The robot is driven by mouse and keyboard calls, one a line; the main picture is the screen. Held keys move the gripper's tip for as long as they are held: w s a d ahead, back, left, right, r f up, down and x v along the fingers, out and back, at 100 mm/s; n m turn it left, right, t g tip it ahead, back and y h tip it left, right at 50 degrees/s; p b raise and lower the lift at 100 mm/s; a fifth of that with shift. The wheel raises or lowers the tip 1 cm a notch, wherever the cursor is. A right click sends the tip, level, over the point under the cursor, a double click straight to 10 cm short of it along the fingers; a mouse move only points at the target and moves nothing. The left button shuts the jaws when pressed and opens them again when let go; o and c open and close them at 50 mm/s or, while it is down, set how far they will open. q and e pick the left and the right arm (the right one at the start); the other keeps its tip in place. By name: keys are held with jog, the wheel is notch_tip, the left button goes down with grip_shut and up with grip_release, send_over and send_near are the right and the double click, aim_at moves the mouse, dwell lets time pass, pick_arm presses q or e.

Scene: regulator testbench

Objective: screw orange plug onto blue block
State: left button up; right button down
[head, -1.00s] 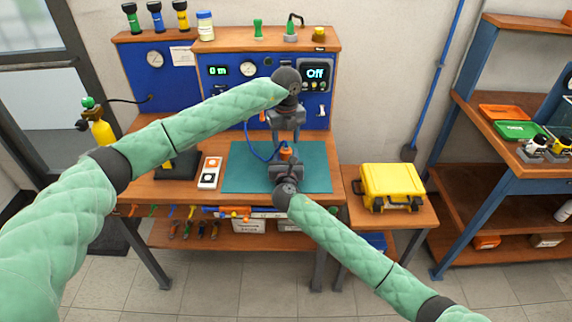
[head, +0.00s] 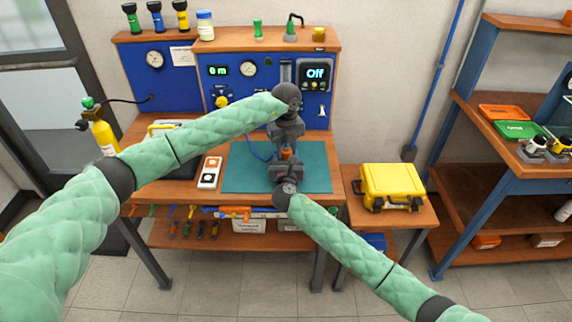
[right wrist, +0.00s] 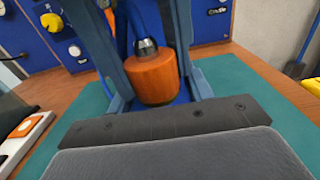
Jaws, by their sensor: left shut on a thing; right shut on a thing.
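The orange plug (right wrist: 153,78) is a short orange cylinder with a dark and metal fitting on top. It stands upright between blue-grey fingers in the right wrist view. In the head view the orange plug (head: 287,152) shows small between my two grippers. My left gripper (head: 287,145) comes from above and is shut at the plug. My right gripper (head: 287,160) is below, on the near side, shut on the blue block (right wrist: 187,95). Only a little blue shows beneath and beside the plug; the block is mostly hidden, and the plug's seating on it cannot be told.
A teal mat (head: 238,172) lies under the grippers on the wooden bench. A blue hose curves beside them. A yellow case (head: 391,186) sits on a side table. The mat's right part is clear.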

pick_arm(q)
jog(key=m, duration=0.6)
jog(key=o, duration=1.1)
jog(key=shift+r, duration=2.25)
